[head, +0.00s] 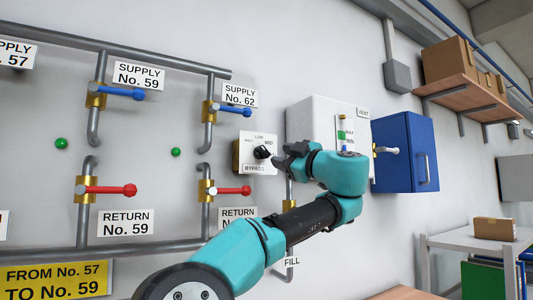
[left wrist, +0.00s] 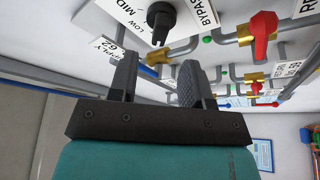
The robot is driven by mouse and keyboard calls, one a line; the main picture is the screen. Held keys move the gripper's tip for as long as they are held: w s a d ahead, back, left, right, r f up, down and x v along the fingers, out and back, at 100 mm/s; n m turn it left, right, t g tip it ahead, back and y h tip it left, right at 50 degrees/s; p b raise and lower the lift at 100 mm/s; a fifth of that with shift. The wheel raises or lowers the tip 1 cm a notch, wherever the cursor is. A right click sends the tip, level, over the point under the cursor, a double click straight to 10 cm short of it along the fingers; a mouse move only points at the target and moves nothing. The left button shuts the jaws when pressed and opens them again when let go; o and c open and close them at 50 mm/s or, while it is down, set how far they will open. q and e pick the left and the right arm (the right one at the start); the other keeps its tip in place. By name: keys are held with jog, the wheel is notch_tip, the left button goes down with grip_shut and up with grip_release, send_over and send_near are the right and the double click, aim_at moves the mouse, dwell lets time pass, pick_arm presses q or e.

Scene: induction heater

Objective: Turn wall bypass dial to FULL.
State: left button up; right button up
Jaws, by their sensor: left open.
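The bypass dial is a black knob (head: 262,152) on a white plate (head: 247,143) of a box on the wall. The plate carries the words LOW, MID and BYPASS. I cannot make out a FULL mark, and part of the plate's right side is hidden by my gripper. My left gripper (head: 283,157) is just right of the knob in the head view. In the left wrist view the knob (left wrist: 160,20) lies beyond the fingertips, roughly in line with the gap between the open fingers (left wrist: 158,68). Nothing is between them, and they appear apart from the knob. My right gripper is not in view.
Grey pipes with blue levers (head: 123,92) and red levers (head: 110,190) run left of the dial. A white box (head: 315,118) and a blue cabinet (head: 398,155) stick out from the wall to the right. A shelf with cartons (head: 448,60) is farther right.

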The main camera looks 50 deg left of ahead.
aim_at(266, 151)
pick_arm(q)
jog(key=x, duration=0.7)
jog(key=shift+c, duration=0.3)
jog(key=shift+d, duration=0.1)
grip_shut()
